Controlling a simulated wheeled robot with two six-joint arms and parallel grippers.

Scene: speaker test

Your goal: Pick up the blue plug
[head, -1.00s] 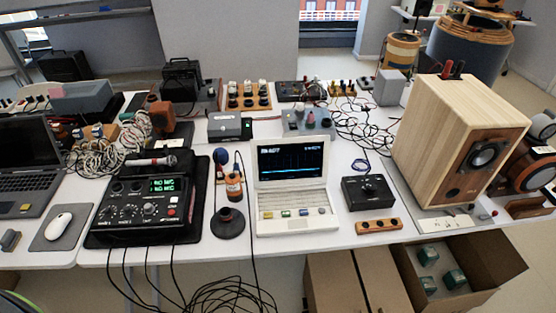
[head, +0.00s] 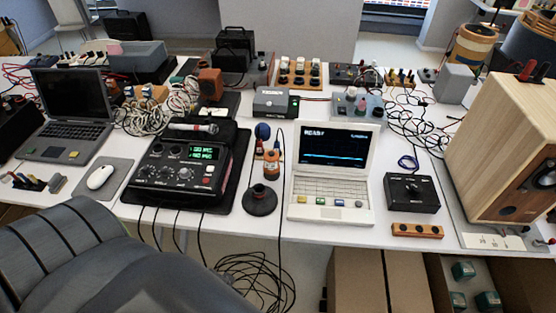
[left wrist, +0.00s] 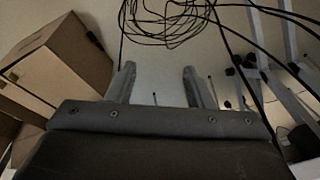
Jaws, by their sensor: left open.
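I cannot pick out a blue plug for certain. A row of small plug-like pieces (head: 22,181) sits at the table's left front edge, too small to tell each colour. In the head view only my left arm shows, at the lower left. My right gripper is out of view.
A black mixer (head: 180,172), a mouse (head: 100,177) and a laptop (head: 68,112) fill the left of the white table. A wooden speaker (head: 505,150) stands at the right. An open cardboard box (head: 395,280) is on the floor in front. Cables hang off the table's front.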

